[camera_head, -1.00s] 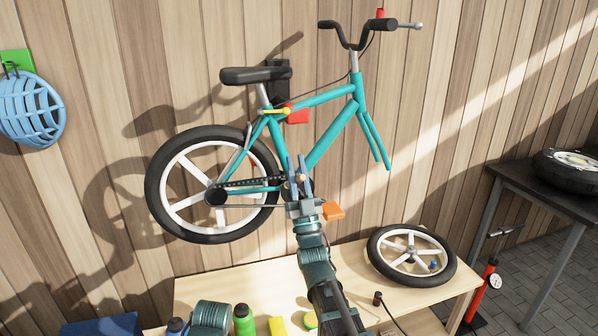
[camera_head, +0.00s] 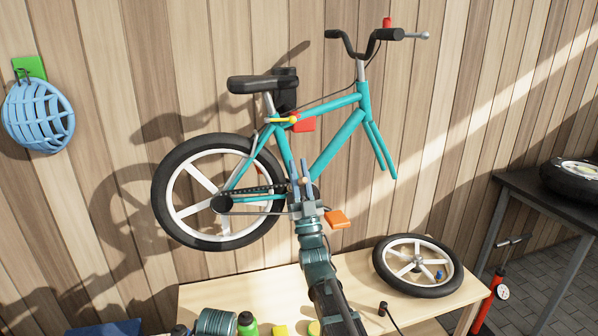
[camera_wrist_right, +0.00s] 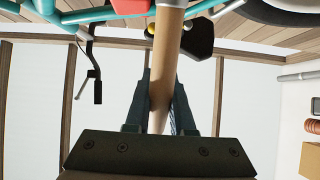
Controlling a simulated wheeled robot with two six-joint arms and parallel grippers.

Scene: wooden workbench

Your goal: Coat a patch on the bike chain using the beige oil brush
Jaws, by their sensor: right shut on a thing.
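A teal bike (camera_head: 340,141) is mounted on the wooden wall. Its dark chain (camera_head: 258,190) runs from the rear hub towards the crank, partly behind my right gripper (camera_head: 303,176). My right gripper is shut on the beige oil brush.
An orange pedal (camera_head: 338,219) sits just right of my right gripper. The rear wheel (camera_head: 160,190) is left of it. Below is a wooden bench (camera_head: 350,262) with a loose wheel (camera_head: 377,268) and a green bottle (camera_head: 247,322). A red pump (camera_head: 484,305) stands at the right.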

